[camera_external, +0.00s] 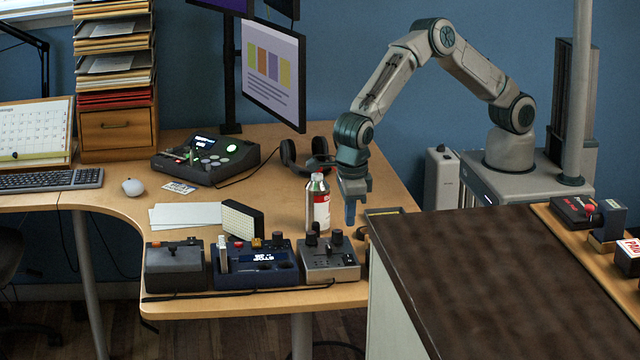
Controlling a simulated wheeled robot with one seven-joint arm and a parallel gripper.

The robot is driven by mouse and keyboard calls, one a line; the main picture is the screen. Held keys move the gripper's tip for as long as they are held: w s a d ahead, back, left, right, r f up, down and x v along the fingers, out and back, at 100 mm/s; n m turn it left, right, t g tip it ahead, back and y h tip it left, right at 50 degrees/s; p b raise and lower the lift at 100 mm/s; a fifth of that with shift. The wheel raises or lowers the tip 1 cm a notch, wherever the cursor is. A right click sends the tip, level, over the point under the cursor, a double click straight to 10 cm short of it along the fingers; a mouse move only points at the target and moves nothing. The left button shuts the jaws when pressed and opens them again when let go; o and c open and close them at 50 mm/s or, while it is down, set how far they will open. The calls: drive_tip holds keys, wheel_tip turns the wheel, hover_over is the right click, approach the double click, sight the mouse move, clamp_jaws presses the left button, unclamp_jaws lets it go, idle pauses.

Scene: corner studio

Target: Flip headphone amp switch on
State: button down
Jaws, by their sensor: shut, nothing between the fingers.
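My gripper (350,214) points straight down with its fingers together and empty. It is in front of the wall and the desk's right part, just right of a bottle with a red and white label (318,205). Three small devices stand along the desk's front edge: a dark grey box with an orange control on top (175,266), a blue box with a lit display (240,268), and a grey box with black knobs (330,262). I cannot tell which one is the headphone amp, or how its switch is set. My gripper is above and behind the grey box, apart from it.
A dark panel with a pale grid (241,220) stands behind the blue box. Black headphones (304,158) and a console (206,162) lie farther back. A dark-topped counter (500,265) fills the right foreground. The desk's middle (270,190) is partly clear.

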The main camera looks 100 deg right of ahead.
sight(349, 255)
drive_tip(key=f, duration=0.2)
drive_tip(key=f+p, duration=0.1)
drive_tip(key=f, duration=0.2)
drive_tip(key=d+f, duration=0.1)
drive_tip(key=f, duration=0.1)
drive_tip(key=shift+f+p, duration=0.3)
drive_tip(key=shift+f, duration=0.3)
drive_tip(key=shift+d+f+b, duration=0.1)
drive_tip(key=shift+f+b, duration=0.15)
drive_tip(key=shift+b, duration=0.1)
drive_tip(key=shift+s, duration=0.1)
